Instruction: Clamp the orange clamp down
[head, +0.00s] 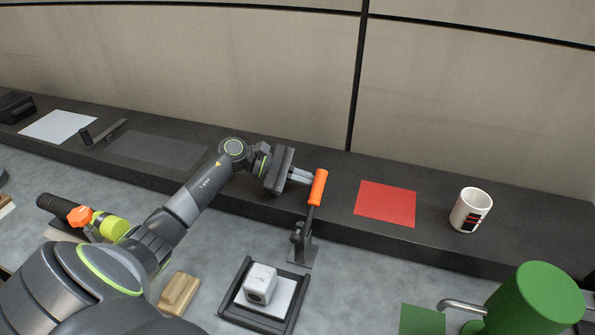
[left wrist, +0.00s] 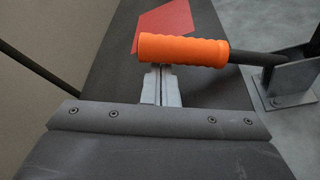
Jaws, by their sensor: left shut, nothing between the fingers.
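The orange clamp handle (head: 318,187) stands raised, nearly upright, on a dark lever above the metal clamp base (head: 302,252). In the left wrist view the handle (left wrist: 182,50) lies across the picture just past my fingertips, with its dark lever running right to the grey bracket (left wrist: 288,82). My left gripper (head: 301,177) comes from the left, with its fingers pointing at the handle's left side. In the left wrist view the fingers (left wrist: 160,82) are together, with nothing between them. Whether the tips touch the handle I cannot tell. My right gripper is not in view.
A black frame (head: 235,304) holding a white block (head: 260,284) is in front of the clamp. A red sheet (head: 386,204) and a white mug (head: 470,210) are on the dark ledge to the right. A green container (head: 535,300) stands at lower right.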

